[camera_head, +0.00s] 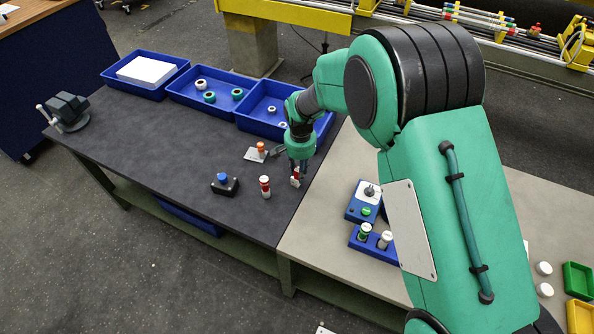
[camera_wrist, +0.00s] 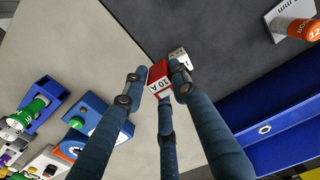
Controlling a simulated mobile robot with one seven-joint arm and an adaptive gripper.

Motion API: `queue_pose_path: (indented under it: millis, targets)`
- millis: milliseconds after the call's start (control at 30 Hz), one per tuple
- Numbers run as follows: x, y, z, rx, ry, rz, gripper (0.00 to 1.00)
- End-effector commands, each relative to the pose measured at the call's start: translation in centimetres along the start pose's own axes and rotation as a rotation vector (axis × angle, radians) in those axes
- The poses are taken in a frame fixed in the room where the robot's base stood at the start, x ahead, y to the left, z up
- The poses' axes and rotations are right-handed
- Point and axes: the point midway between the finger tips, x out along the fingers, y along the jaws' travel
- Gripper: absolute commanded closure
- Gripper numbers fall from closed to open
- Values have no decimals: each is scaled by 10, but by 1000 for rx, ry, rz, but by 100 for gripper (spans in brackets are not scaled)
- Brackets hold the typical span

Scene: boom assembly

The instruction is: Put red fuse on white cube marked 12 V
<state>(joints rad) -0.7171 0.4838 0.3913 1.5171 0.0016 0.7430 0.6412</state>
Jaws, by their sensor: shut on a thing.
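My gripper (camera_wrist: 158,92) is shut on the red fuse (camera_wrist: 158,73), which has a white label reading 10 A. The fuse sits between the fingertips in the wrist view. A small white cube (camera_wrist: 180,56) with dark marking shows just beyond the fuse, partly behind a finger; I cannot read its marking. In the head view my gripper (camera_head: 298,165) points down near the right edge of the dark bench top, with the white cube (camera_head: 295,183) low at its fingertips. I cannot tell whether fuse and cube touch.
A red-and-white cylinder (camera_head: 265,187) and a black box with a blue button (camera_head: 224,185) stand left of my gripper. An orange-topped piece on a plate (camera_head: 257,154) is behind them. Blue trays (camera_head: 235,122) line the back. A blue holder (camera_head: 373,246) stands right.

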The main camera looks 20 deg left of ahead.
Motion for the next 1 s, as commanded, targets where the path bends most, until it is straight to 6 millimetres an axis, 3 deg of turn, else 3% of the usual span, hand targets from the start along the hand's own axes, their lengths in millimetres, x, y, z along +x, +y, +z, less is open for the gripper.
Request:
queue_pose_path:
  millis: [300, 767, 1000]
  targets:
    - [3, -21, -30, 0, 2, -1, 95]
    - [5, -23, -32, 0, 0, 0, 95]
    - [28, -22, -32, 0, -1, 1, 95]
